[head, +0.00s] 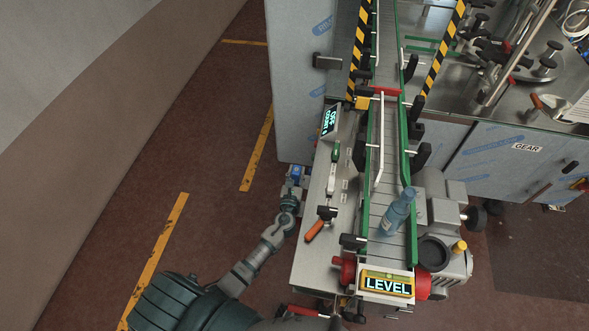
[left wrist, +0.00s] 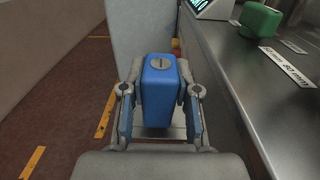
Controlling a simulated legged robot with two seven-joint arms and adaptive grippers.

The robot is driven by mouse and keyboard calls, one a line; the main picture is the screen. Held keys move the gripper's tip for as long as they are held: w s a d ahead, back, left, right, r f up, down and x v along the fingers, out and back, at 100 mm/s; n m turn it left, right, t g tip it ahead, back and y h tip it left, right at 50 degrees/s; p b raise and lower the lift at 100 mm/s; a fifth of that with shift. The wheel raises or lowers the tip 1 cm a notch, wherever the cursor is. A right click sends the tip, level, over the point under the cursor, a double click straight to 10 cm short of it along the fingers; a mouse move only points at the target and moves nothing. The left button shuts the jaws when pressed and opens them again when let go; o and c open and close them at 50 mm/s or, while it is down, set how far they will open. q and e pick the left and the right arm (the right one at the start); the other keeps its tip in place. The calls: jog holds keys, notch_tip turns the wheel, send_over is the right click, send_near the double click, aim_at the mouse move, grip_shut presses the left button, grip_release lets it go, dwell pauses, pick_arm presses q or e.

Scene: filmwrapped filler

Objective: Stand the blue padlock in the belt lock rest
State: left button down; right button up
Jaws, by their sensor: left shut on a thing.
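The blue padlock (left wrist: 160,88) is a rounded block with a round silver keyhole on its upward face. My left gripper (left wrist: 160,112) is shut on it, one finger on each side. In the head view my left gripper (head: 295,176) is beside the left edge of the steel ledge, with a bit of blue (head: 296,171) showing in it. The padlock's shackle is not visible. I cannot make out the belt lock rest for certain. My right gripper is not in view.
The steel ledge (head: 318,232) carries a green block (left wrist: 258,20), "80 mm" labels (left wrist: 286,64) and an orange-handled lever (head: 316,229). A blue bottle (head: 397,212) stands on the conveyor (head: 378,225). A grey cabinet (head: 297,70) stands beyond the gripper. Open floor lies left.

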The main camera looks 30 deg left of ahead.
pick_arm(q)
jog(key=shift+w+d+f, duration=0.15)
jog(key=shift+d, duration=0.2)
jog(key=shift+a+h, duration=0.15)
jog(key=shift+h, duration=0.15)
jog(key=shift+w+a, duration=0.1)
jog(key=shift+a, duration=0.75)
jog(key=shift+d, duration=0.6)
jog(key=shift+a+f, duration=0.1)
jog(key=shift+a, duration=0.3)
jog(key=c, duration=1)
grip_release()
jog(key=shift+a, duration=0.1)
jog(key=shift+o, duration=1.1)
jog(key=shift+d, duration=0.2)
jog(key=shift+s+d, duration=0.15)
jog(key=shift+s, duration=0.1)
jog(key=v, duration=1.1)
jog(key=shift+s, duration=0.2)
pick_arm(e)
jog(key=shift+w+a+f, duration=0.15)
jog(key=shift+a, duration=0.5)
